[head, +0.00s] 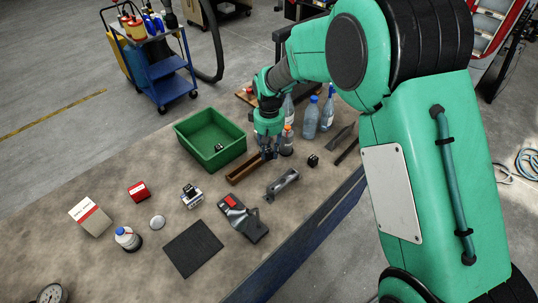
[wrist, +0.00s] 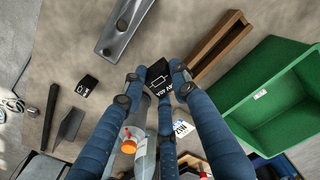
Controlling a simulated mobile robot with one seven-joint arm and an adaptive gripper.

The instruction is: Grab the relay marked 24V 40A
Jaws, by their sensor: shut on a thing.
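My gripper (head: 268,148) is over the workbench, beside the brown wooden trough. In the wrist view, its blue fingers (wrist: 160,76) are shut on a black relay (wrist: 157,72). White print on the relay reads in part "40A", with a line symbol; the rest is partly hidden by the fingers. In the head view the relay is a small dark shape between the fingertips. A second black relay (head: 313,160) sits alone on the bench to the right; it also shows in the wrist view (wrist: 87,85), its print too small to read.
A green bin (head: 184,128) with a small dark item inside stands left of the wooden trough (head: 243,170). Bottles (head: 310,120) stand close behind my gripper. A grey metal bracket (head: 283,182) lies in front. A dark mat (head: 192,248) and boxes lie farther left.

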